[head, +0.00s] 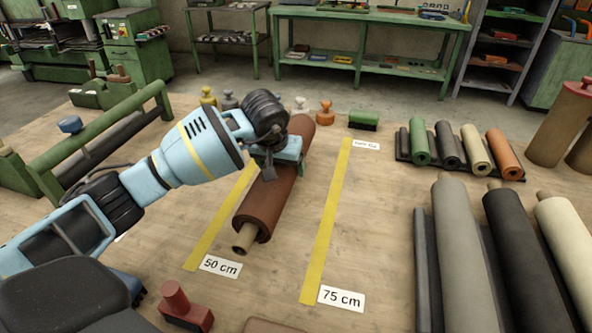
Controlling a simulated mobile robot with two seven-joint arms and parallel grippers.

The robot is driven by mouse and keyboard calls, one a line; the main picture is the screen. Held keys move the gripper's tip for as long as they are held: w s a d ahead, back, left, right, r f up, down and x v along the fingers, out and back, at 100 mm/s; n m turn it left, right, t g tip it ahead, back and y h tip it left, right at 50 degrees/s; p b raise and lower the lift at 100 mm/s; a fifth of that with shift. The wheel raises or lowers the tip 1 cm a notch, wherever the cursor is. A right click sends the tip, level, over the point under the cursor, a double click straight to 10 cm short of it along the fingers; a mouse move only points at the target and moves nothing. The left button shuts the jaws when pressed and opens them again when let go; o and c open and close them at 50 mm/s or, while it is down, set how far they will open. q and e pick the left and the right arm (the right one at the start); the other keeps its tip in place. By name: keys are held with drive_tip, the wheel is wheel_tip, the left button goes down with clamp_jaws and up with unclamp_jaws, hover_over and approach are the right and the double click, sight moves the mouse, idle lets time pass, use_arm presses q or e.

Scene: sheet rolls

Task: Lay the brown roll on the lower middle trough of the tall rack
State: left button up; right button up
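The brown roll (267,205) lies lengthwise on the wooden table, between two yellow tape lines, with a tan core end (244,238) sticking out at its near end. My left gripper (275,162) is over the far half of the roll, with its hand at the roll's surface. The fingertips are partly hidden, so I cannot tell whether they are closed on it. My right gripper is not in view. I cannot clearly identify a tall rack with a lower middle trough here.
Large grey, black and cream rolls (461,255) lie at right, with smaller coloured rolls (449,144) behind them. A green frame (90,140) stands at left. A red-brown knobbed block (186,308) is near the front. Table between the 75 cm tape (327,220) and the large rolls is clear.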

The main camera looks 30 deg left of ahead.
use_arm(q)
drive_tip(key=shift+w+a+r, duration=0.1)
drive_tip(key=shift+w+a, duration=0.15)
drive_tip(key=shift+a, duration=0.75)
drive_tip(key=shift+w+a+r, duration=0.1)
drive_tip(key=shift+w+a, duration=0.1)
drive_tip(key=shift+a, duration=0.75)
drive_tip(key=shift+a+f, duration=0.1)
drive_tip(key=shift+a, duration=0.45)
drive_tip(key=shift+w+a+f+p, duration=0.15)
drive_tip(key=shift+f+p, duration=0.15)
drive_tip(key=shift+f, duration=1.45)
drive_tip(key=shift+f, duration=0.1)
drive_tip(key=o, duration=2)
drive_tip(key=shift+s+f, duration=0.25)
drive_tip(key=v, duration=1.2)
